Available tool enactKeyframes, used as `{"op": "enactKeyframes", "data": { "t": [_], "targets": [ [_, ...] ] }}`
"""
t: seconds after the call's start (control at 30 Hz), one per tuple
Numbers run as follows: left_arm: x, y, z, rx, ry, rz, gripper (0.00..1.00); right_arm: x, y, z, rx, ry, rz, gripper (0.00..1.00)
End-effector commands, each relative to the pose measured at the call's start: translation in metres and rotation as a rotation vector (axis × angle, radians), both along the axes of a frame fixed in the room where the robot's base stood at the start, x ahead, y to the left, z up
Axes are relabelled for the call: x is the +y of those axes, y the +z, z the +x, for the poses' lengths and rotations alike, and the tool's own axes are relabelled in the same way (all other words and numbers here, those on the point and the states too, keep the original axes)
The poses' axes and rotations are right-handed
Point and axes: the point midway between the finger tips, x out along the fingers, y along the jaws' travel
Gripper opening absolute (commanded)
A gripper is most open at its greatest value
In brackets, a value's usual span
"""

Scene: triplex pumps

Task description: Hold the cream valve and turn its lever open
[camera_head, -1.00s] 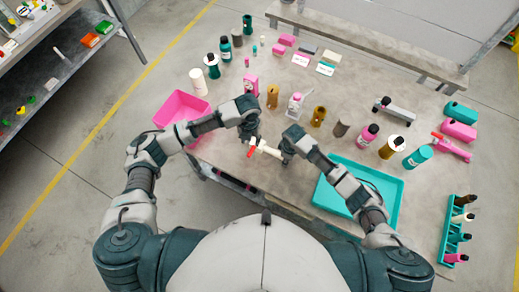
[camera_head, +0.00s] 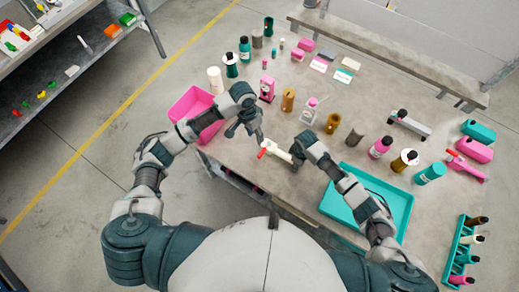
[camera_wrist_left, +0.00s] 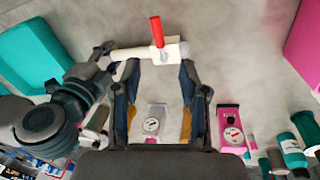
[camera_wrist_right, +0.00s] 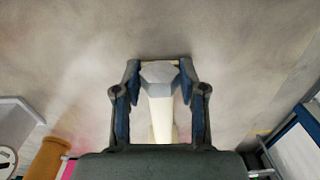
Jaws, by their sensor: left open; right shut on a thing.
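The cream valve (camera_head: 279,151) is held above the near edge of the table. Its red lever (camera_head: 263,153) is at the valve's left end in the head view. In the left wrist view the cream valve (camera_wrist_left: 140,52) lies across the picture beyond my fingertips, with the red lever (camera_wrist_left: 157,31) pointing up. My right gripper (camera_head: 297,153) is shut on the valve's right end; in the right wrist view the cream body (camera_wrist_right: 161,115) with a grey hexagonal end sits between its fingers. My left gripper (camera_wrist_left: 157,75) is open and empty, close to the valve's lever end.
A pink tray (camera_head: 192,100) stands at the table's left and a teal tray (camera_head: 400,205) at the near right. Several bottles and cylinders, including a brown one (camera_head: 288,100), stand behind the grippers. Bare table lies between them and the valve.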

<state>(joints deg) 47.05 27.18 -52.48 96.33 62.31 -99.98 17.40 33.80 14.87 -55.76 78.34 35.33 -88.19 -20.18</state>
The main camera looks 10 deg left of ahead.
Motion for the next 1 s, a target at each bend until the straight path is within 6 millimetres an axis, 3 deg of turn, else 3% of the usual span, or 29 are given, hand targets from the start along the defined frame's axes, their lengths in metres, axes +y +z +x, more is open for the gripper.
{"op": "enactKeyframes", "data": {
  "t": [0.1,0.27,0.37,0.73,1.0],
  "targets": [
    [0.003,0.001,0.000,0.030,0.146,0.002,0.43,0.000,0.000,0.000,-0.001,-0.001,-0.001,0.00],
    [0.003,-0.005,0.000,0.047,0.227,0.004,0.43,0.000,0.000,0.000,-0.001,-0.001,-0.001,0.00],
    [0.000,-0.017,-0.001,0.048,0.232,0.005,0.43,0.000,0.000,0.001,-0.001,-0.001,0.000,0.00],
    [-0.013,-0.090,-0.007,0.048,0.227,0.006,0.43,0.000,0.000,0.001,-0.001,-0.001,0.000,0.00],
    [-0.018,-0.115,-0.008,0.045,0.227,0.005,0.43,0.000,0.000,0.001,-0.001,-0.001,0.000,0.00]
  ]
}}
